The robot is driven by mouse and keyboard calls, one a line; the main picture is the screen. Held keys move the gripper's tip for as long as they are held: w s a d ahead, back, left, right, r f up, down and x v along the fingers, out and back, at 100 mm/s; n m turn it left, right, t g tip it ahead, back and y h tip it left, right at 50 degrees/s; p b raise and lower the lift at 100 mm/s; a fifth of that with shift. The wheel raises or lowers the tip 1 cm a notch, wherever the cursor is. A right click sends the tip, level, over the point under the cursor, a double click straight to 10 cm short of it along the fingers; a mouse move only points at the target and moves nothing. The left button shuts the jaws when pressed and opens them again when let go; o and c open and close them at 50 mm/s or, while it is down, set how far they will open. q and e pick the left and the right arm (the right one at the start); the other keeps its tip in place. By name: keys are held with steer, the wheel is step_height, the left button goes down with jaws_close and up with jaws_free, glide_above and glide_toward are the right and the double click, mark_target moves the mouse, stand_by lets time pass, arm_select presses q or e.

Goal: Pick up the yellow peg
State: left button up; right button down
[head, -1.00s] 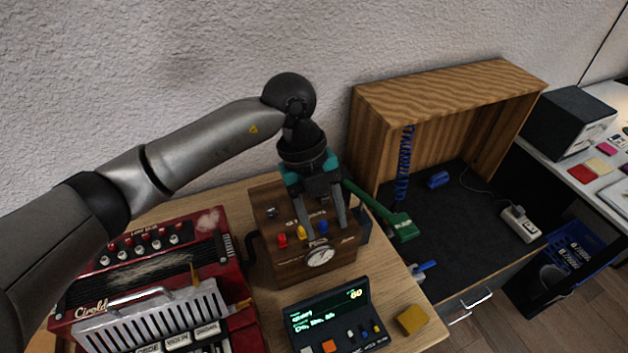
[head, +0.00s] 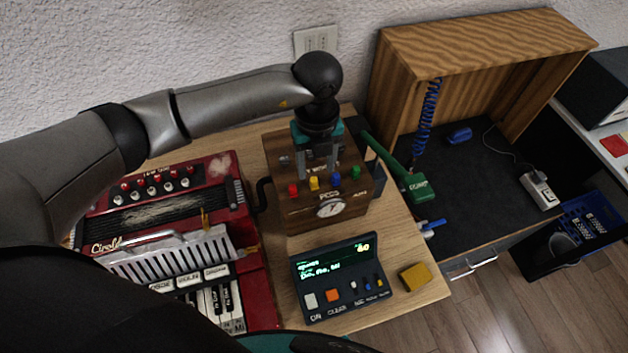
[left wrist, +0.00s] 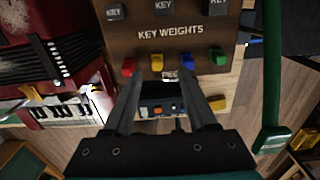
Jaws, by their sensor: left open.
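The yellow peg (head: 314,183) stands on the wooden box (head: 300,217), in a row between a red peg (head: 293,189) and a blue peg (head: 336,178), with a green peg (head: 356,171) at the right end. My left gripper (head: 320,174) is open and empty, pointing down over the box just behind the row. In the left wrist view, the yellow peg (left wrist: 157,62) and blue peg (left wrist: 187,61) show between the finger lines (left wrist: 165,76). I cannot tell the exact height of the fingertips above the box. My right gripper is not in view.
A red accordion (head: 165,215) stands left of the box. A dark display console (head: 340,280) and a yellow block (head: 415,277) lie in front. A green-handled tool (head: 417,186) is close on the right, before a wooden cabinet (head: 480,45).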

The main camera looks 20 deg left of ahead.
mark_target(314, 179)
arm_select(q)
steer(key=f, duration=0.4)
steer(key=shift+a+f, duration=0.2)
steer(key=shift+f, duration=0.15)
jaws_close()
